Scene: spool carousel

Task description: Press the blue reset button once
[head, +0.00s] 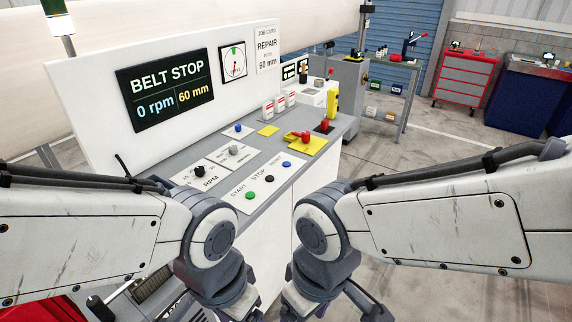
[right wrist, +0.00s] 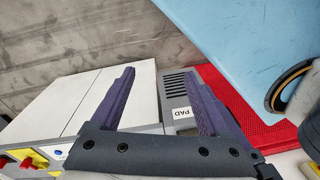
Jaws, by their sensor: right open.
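The blue reset button (head: 286,164) is a small round knob at the right end of the white START–STOP–RESET strip (head: 262,187) on the grey console. The green start button (head: 250,195) and black stop button (head: 268,178) sit in line with it. A blue spot (right wrist: 57,152) at the left edge of the right wrist view looks like the same button. My right gripper (right wrist: 160,72) is open, its purple fingers apart with nothing between them, below and in front of the console top. My left gripper is mostly cut off at the bottom of the head view; its fingertips are hidden.
Another blue button (head: 238,128) sits farther back on the console. The display (head: 165,91) reads BELT STOP, 0 rpm, 60 mm. The space above the strip is clear.

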